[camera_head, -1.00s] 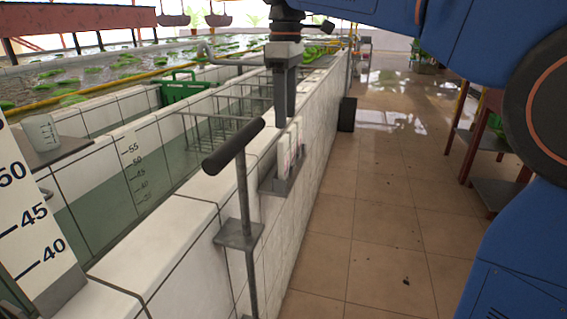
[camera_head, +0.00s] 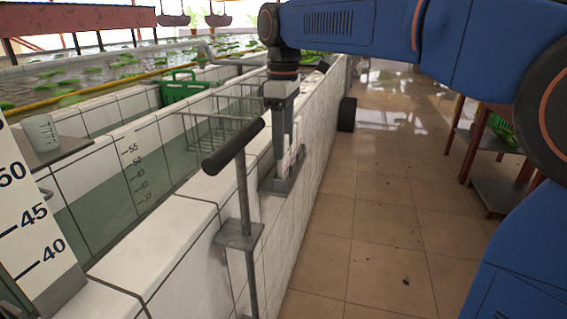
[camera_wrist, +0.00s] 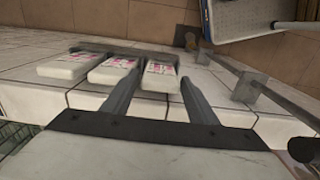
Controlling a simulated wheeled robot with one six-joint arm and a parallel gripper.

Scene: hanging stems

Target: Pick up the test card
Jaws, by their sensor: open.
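Several white test cards stand side by side in a grey holder (camera_head: 285,184) on the tank's tiled outer wall. In the wrist view three white cards with pink markings show: the left card (camera_wrist: 74,66), the middle card (camera_wrist: 112,69) and the right card (camera_wrist: 160,74). My gripper (camera_wrist: 160,80) is open, with its two fingers on either side of the right card. I cannot tell whether they touch it. In the head view my gripper (camera_head: 281,153) points down at the holder and partly hides the cards.
A post with a dark handle (camera_head: 233,146) stands close in front of the holder. A wire rack (camera_head: 220,126), a green crate (camera_head: 180,86) and a clear beaker (camera_head: 41,132) are on the tank side. The tiled floor (camera_head: 375,200) at right is mostly clear.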

